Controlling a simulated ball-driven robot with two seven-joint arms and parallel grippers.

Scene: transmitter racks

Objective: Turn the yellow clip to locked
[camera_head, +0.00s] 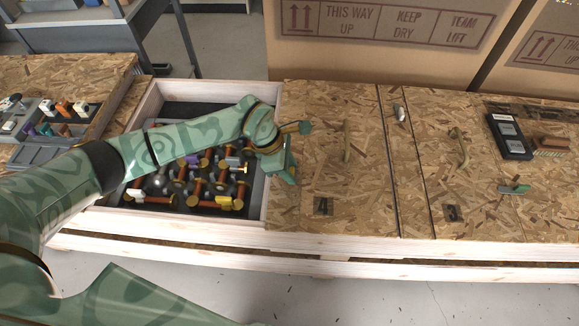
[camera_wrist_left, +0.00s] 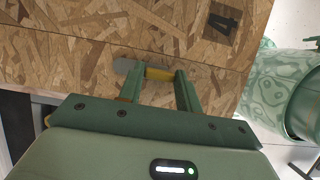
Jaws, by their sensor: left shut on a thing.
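The yellow clip (camera_wrist_left: 158,73) shows in the left wrist view, between the two fingers of my left gripper (camera_wrist_left: 160,88). A grey rounded end (camera_wrist_left: 124,66) sticks out past the left finger, close against the chipboard. The fingers are closed on the clip. In the head view my left gripper (camera_head: 297,148) is at the right rim of the open crate (camera_head: 274,195), beside the chipboard lid (camera_head: 365,185). The clip cannot be made out clearly there, and its locked or unlocked position cannot be told. My right gripper is in neither view.
The open crate holds several orange, purple and yellow parts (camera_head: 195,192). The lids carry handles (camera_head: 347,142) and dark plates (camera_head: 323,206). Large cardboard boxes (camera_head: 390,50) stand behind.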

